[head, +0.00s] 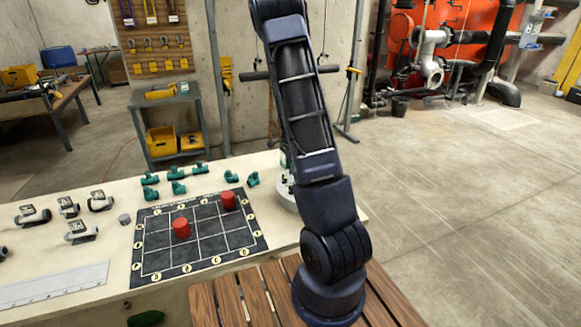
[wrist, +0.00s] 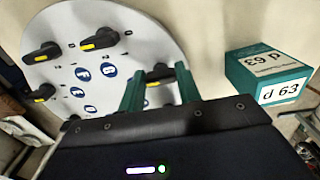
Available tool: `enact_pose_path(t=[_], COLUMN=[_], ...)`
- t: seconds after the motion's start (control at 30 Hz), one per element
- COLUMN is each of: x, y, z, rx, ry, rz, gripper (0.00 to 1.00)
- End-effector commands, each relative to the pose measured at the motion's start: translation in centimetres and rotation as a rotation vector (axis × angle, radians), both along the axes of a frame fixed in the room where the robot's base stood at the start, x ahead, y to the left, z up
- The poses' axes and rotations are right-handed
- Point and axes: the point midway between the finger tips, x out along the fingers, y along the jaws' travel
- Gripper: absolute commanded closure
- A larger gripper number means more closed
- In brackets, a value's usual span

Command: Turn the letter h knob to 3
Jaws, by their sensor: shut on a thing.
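A round grey panel (wrist: 60,105) fills the left of the wrist view. It bears black knobs with yellow marks and blue round letter labels. My gripper (wrist: 159,80) has its two green fingers on either side of a black knob (wrist: 158,71) near the panel's right edge and is shut on it. The fingers hide part of this knob, and its letter and number setting cannot be read. Other knobs sit at the upper left (wrist: 42,52), the top (wrist: 100,40) and the lower left (wrist: 40,93). In the head view my arm hides most of the panel (head: 284,195).
A green and white box marked d 63 (wrist: 268,75) stands right of the panel. On the workbench lie a black grid mat (head: 150,262) with two red cylinders (head: 180,228), several green fittings (head: 176,173), grey valves (head: 82,231) and a ruler (head: 55,285).

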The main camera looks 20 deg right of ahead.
Motion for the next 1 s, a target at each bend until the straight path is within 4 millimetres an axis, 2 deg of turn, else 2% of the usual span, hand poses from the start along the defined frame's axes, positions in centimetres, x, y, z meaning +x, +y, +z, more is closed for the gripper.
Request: enact_pose_path(t=[0.37, 0.4, 0.5, 0.83, 1.0], x=[0.1, 0.1, 0.1, 0.1, 0.1], y=[-0.1, -0.1, -0.1, 0.0, 0.0], z=[0.1, 0.1, 0.1, 0.3, 2.1], rx=[-0.002, -0.002, -0.001, 0.000, -0.001], ry=[-0.003, -0.003, -0.003, -0.002, -0.004], rz=[-0.004, -0.004, -0.003, -0.002, -0.002], gripper=[0.89, 0.61, 0.45, 0.45, 0.45])
